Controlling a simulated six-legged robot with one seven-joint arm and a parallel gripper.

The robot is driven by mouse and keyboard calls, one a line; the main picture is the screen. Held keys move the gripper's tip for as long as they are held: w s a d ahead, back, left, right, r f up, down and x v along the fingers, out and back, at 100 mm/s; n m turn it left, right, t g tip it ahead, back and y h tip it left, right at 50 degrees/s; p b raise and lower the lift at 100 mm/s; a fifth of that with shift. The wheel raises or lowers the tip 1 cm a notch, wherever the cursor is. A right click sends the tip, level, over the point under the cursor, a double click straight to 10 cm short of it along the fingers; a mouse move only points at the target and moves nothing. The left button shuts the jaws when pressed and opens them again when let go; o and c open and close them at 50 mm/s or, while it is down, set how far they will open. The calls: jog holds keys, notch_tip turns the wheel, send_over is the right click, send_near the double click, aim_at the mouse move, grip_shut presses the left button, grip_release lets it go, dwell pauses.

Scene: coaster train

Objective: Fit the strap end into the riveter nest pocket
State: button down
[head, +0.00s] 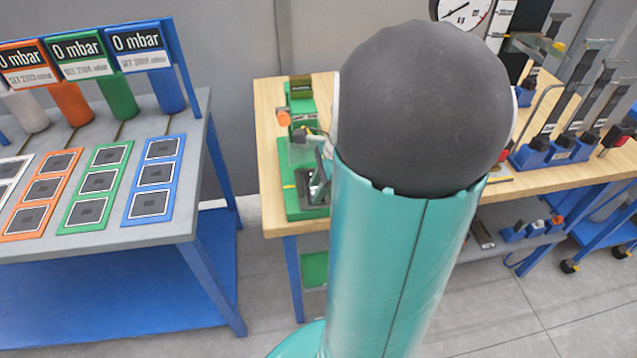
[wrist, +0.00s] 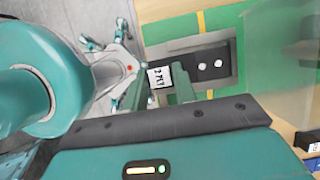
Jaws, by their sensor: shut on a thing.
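In the wrist view my gripper (wrist: 180,84) is shut on the strap end, a dark piece (wrist: 207,66) with two pale round spots and a white tag (wrist: 160,77) that seems to read "3 PLY". The strap end lies over or in a grey recessed area (wrist: 190,45) of the riveter's green base (wrist: 262,50). I cannot tell whether it sits down in the pocket or just above it. In the head view the green riveter (head: 296,160) stands at the left end of the wooden bench, and my arm hides most of my gripper and the nest.
The wooden bench (head: 267,110) carries blue-based fixtures (head: 550,150) at the right. A dial gauge (head: 463,12) is behind. A grey table (head: 110,215) at the left holds coloured panels (head: 155,175) and pressure displays (head: 140,45). Floor shows between the two.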

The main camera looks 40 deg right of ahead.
jog(key=shift+w, duration=0.15)
jog(key=c, duration=1.4)
grip_release()
jog(key=shift+f, duration=0.1)
jog(key=shift+o, duration=1.3)
jog(key=shift+a, duration=0.15)
jog(key=shift+r, duration=0.25)
jog(key=v, duration=1.1)
jog(key=shift+r, duration=0.3)
